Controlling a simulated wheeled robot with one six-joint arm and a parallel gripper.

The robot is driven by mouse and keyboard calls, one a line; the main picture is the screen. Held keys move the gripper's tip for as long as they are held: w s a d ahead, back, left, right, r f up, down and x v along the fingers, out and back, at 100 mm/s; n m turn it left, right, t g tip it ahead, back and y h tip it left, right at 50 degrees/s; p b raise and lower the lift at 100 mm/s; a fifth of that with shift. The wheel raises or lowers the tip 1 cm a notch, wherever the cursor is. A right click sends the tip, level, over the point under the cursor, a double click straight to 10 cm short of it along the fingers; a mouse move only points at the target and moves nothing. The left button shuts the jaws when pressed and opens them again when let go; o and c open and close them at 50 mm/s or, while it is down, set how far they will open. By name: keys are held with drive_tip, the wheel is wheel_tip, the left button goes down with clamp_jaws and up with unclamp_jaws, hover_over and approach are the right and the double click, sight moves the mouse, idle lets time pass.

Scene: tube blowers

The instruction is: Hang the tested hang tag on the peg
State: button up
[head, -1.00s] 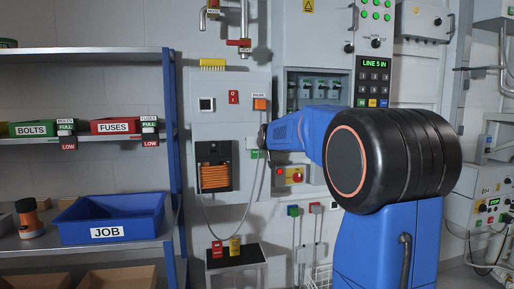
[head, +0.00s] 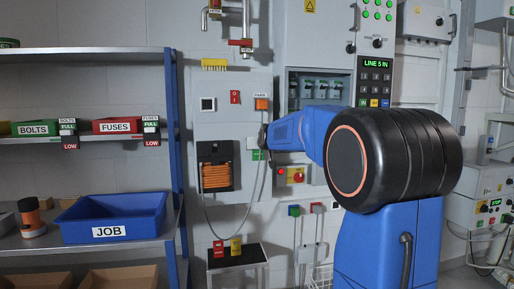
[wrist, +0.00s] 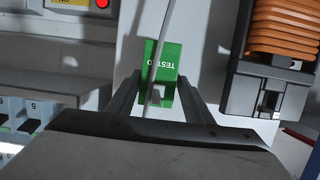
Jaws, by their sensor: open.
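The green hang tag (wrist: 162,62), marked TESTED, shows upside down in the wrist view, between the two fingers of my gripper (wrist: 158,92). The fingers are open, with one on each side of the tag. A small grey stub, apparently the peg (wrist: 157,99), shows at the tag's lower edge there; I cannot tell whether it passes through the tag. A pale cable runs across the front of the tag. In the head view the tag (head: 256,155) is a small green patch against the wall cabinet, beside the end of my arm; my fingers are hard to make out there.
An orange coil in a black holder (wrist: 280,55) lies close right of the gripper in the wrist view. A panel with a red light (wrist: 85,8) is at upper left. In the head view, a shelf with a blue JOB bin (head: 115,217) stands left.

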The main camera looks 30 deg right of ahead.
drive_tip(key=shift+d+f, duration=0.2)
drive_tip(key=shift+f, duration=0.25)
drive_tip(key=shift+s+r, duration=0.1)
drive_tip(key=shift+s, duration=0.25)
drive_tip(key=v, duration=1.7)
drive_tip(key=shift+w+a+r, duration=0.15)
drive_tip(key=shift+a+r, duration=0.1)
drive_tip(key=shift+r, duration=0.1)
drive_tip(key=s+a+f+n+g+y, duration=0.1)
drive_tip(key=s+a+f+g, duration=0.2)
drive_tip(key=s+f, duration=0.8)
drive_tip(key=s+a+f+n+g+y, duration=0.1)
drive_tip(key=s+a+f+g, duration=0.2)
drive_tip(key=s+a+f, duration=0.5)
drive_tip(key=s+a+f+n+g+y, duration=0.1)
drive_tip(key=s+a+f, duration=0.5)
drive_tip(key=s+f, duration=0.9)
drive_tip(key=s+g+y, duration=0.1)
drive_tip(key=s+g, duration=0.1)
drive_tip(key=shift+s+a, duration=0.15)
drive_tip(key=shift+s, duration=0.2)
drive_tip(key=shift+r, duration=0.1)
